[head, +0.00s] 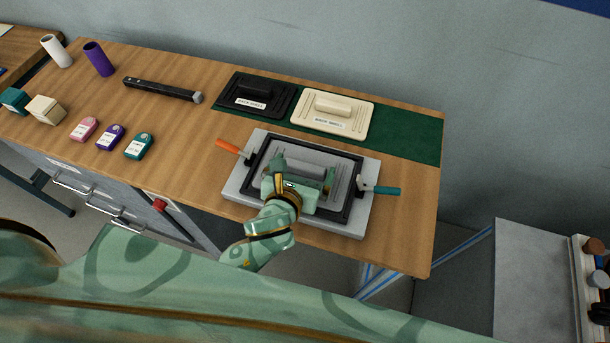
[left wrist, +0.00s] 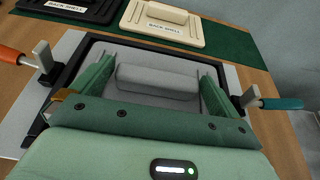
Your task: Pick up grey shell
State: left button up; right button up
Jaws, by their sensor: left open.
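The grey shell (left wrist: 158,80) lies in a black frame (left wrist: 88,48) on a light grey fixture plate (head: 341,227). A raised grey block runs across its middle. My left gripper (head: 302,168) is open above the shell, and in the left wrist view its green fingers (left wrist: 155,75) stand to either side of the raised block. I cannot tell whether the fingers touch it. In the head view the gripper hides part of the shell. My right gripper is not in view.
Clamps with an orange handle (head: 228,146) and a teal handle (head: 386,190) flank the frame. A black back shell (head: 279,104) and a cream back shell (head: 348,126) lie on a green mat (head: 410,151) behind. Small devices and a black bar (head: 158,89) are at left.

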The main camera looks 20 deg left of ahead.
pick_arm(q)
jog(key=shift+x, duration=0.75)
jog(key=shift+s+r, duration=0.1)
jog(key=c, duration=0.8)
